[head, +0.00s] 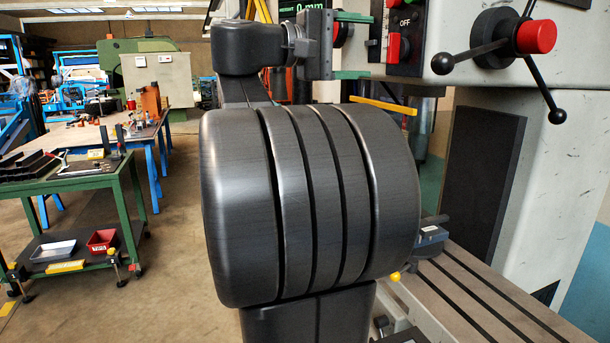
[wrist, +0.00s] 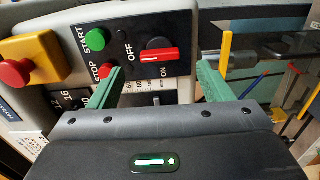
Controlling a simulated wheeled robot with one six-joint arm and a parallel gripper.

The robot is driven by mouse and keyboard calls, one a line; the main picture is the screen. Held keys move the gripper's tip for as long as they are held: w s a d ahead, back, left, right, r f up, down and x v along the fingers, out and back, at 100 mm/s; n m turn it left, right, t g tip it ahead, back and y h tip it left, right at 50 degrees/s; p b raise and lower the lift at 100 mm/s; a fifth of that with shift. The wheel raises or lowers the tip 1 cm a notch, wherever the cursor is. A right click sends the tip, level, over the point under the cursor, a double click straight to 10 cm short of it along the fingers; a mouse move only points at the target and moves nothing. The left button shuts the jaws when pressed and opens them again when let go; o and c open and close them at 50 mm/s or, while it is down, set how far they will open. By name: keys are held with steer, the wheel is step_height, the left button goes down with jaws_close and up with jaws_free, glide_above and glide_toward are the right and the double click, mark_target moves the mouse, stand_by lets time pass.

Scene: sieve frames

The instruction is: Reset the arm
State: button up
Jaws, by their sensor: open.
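My gripper (head: 353,46) is at the top centre of the head view, in front of the machine's control panel (head: 408,30). In the wrist view my gripper (wrist: 160,78) shows two green fingers spread wide with nothing between them. Beyond them the panel has a green START button (wrist: 96,39), a red STOP button (wrist: 108,71) and a red switch (wrist: 158,54) by OFF and ON labels. I cannot tell whether a finger touches the panel. My dark grey arm fills the middle of the head view and hides part of the machine.
A red-hubbed lever handle (head: 536,36) sticks out at the upper right. A slotted machine table (head: 500,300) lies at the lower right. A green cart (head: 75,180) stands at left with tools and trays. Open floor (head: 175,240) lies between the cart and my arm.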

mark_target(390, 48)
steer(key=shift+x, duration=3.2)
steer(key=shift+a, duration=0.1)
